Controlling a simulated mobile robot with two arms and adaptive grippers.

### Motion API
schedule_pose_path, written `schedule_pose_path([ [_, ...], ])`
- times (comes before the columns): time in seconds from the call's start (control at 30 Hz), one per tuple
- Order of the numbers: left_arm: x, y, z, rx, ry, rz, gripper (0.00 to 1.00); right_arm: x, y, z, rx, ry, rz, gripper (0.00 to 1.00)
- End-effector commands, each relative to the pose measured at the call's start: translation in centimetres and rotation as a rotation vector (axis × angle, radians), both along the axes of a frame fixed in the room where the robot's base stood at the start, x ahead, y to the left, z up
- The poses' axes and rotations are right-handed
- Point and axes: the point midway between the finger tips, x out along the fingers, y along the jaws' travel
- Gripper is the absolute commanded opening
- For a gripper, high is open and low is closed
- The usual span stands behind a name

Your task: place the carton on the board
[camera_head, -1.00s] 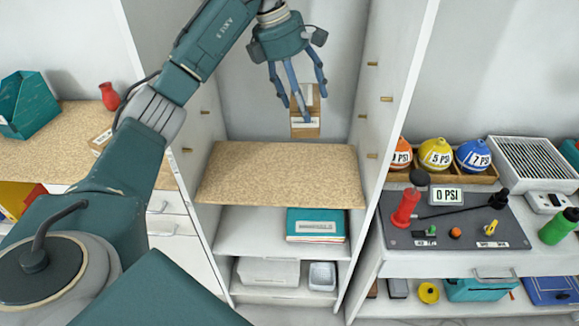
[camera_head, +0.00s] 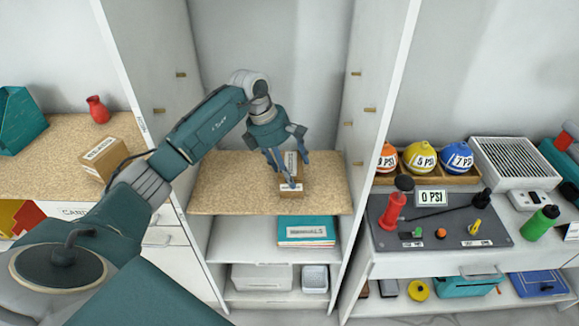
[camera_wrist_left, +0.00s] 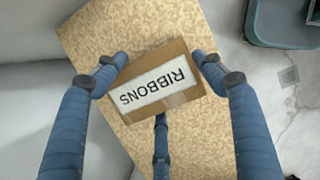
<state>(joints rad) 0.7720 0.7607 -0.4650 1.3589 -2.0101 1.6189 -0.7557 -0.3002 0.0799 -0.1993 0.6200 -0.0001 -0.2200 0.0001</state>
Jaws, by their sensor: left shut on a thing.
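The carton (camera_head: 292,193) is a small brown box with a white label, held over the speckled tan board (camera_head: 225,185) inside the tall white cabinet. My left gripper (camera_head: 288,172) is shut on it from above. In the left wrist view the carton (camera_wrist_left: 190,98) sits between my blue fingers, and its label reads RIBBONS. The board (camera_wrist_left: 100,35) shows behind it, and the carton looks turned relative to the board's edges. I cannot tell whether its underside touches the board. My right gripper is not in view.
Cabinet side walls with wooden pegs (camera_head: 369,110) stand on both sides of the board. Teal folders (camera_head: 306,232) lie on the shelf below. Another brown carton (camera_head: 103,158) sits on the left counter. The board is otherwise clear.

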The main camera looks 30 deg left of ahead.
Motion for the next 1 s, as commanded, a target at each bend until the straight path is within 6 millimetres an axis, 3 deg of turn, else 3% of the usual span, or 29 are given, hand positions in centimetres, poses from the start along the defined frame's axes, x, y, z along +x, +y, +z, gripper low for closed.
schedule_pose_path([
  [0.23,0.0,0.0,-0.6,0.000,-0.002,-0.001,0.31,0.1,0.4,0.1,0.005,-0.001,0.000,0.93],
  [0.27,0.0,0.0,-0.6,0.000,0.000,-0.001,0.75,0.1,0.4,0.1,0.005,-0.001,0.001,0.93],
  [0.33,0.0,0.0,-0.6,0.000,0.000,-0.001,0.89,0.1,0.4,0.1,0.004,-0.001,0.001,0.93],
  [0.73,0.0,0.2,-0.1,0.002,-0.003,0.000,0.90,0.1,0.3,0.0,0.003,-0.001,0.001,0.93],
  [1.0,-0.8,1.5,4.4,0.002,-0.007,0.001,0.90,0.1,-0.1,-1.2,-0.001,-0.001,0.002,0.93],
])
